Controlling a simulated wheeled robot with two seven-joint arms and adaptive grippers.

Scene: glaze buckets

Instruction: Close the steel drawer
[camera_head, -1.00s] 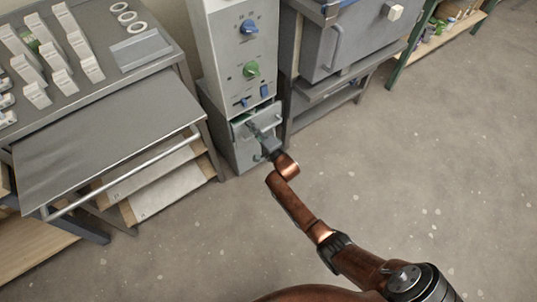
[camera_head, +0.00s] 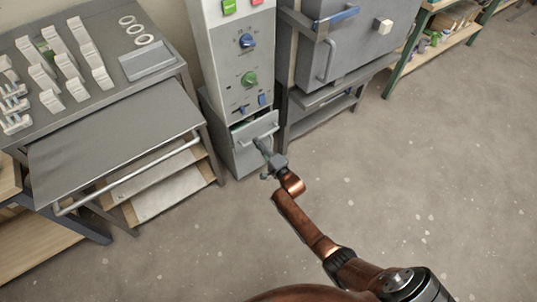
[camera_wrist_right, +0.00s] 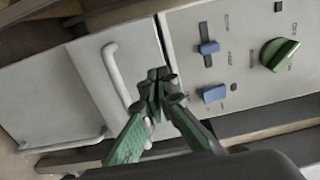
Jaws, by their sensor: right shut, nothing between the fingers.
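The steel drawer (camera_head: 256,131) is a grey front with a bar handle, low in the cabinet under the control panel. A narrow dark gap shows along its top edge, so it looks slightly open. In the right wrist view its front (camera_wrist_right: 88,68) and pale handle (camera_wrist_right: 115,72) are close by. My right gripper (camera_head: 260,145) is in front of the drawer, its fingers shut and empty. In the wrist view the fingertips (camera_wrist_right: 160,78) are beside the handle, near the drawer's upper edge; I cannot tell whether they touch. My left gripper is not in view.
The control panel (camera_head: 237,62) with knobs stands directly above the drawer. A grey kiln-like box (camera_head: 350,50) on a stand is to the right. A steel table (camera_head: 115,135) with a long rail is to the left. The floor (camera_head: 400,200) in front is clear.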

